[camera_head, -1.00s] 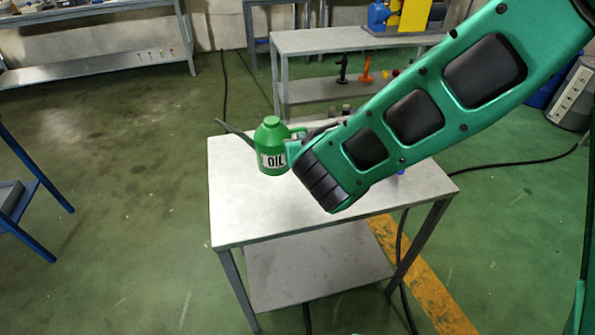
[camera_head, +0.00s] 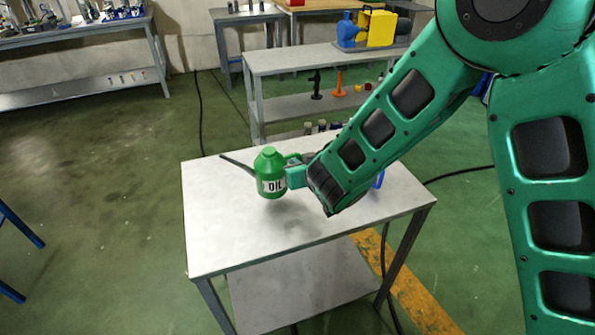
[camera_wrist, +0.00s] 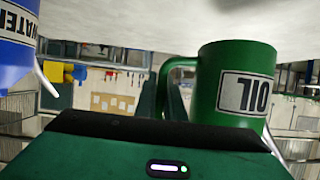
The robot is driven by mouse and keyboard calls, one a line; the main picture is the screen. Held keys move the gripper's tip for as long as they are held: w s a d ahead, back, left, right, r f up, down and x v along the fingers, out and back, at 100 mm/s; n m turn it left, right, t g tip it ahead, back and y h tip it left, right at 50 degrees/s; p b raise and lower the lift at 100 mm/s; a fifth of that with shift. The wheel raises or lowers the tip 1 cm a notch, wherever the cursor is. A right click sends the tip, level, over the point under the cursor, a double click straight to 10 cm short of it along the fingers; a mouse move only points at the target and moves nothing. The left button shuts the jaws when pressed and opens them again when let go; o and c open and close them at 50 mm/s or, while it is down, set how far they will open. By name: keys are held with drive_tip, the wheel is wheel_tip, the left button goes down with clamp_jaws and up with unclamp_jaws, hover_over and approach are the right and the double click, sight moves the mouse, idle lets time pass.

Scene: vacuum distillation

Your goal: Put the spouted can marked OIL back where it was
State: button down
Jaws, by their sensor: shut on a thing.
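The green spouted can marked OIL (camera_head: 270,175) is over the left back part of the small metal table (camera_head: 230,235). It is upright, with its thin dark spout pointing to the back left. A faint shadow lies under it, and it looks slightly above the top. My gripper (camera_head: 299,172) is shut on its handle from the right. In the wrist view, which is upside down, the OIL can (camera_wrist: 205,90) fills the right side, with my fingers (camera_wrist: 165,98) at its handle. A blue can marked WATER (camera_wrist: 15,50) shows at the left; only a blue bit (camera_head: 379,180) shows behind my arm.
Several small dark items (camera_head: 322,126) show behind the table's back edge. A shelf bench (camera_head: 300,62) with a yellow and blue machine (camera_head: 375,28) stands beyond. The table's front and left are bare. A dark cable (camera_head: 460,174) runs on the floor at right.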

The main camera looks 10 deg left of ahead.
drive_tip(key=shift+w+f, duration=0.1)
drive_tip(key=shift+f, duration=1.9)
drive_tip(key=shift+f, duration=0.1)
drive_tip(key=c, duration=1.8)
unclamp_jaws()
drive_tip(key=shift+c, duration=0.2)
drive_tip(key=v, duration=1.2)
drive_tip(key=shift+w+d, duration=0.1)
drive_tip(key=shift+d, duration=0.05)
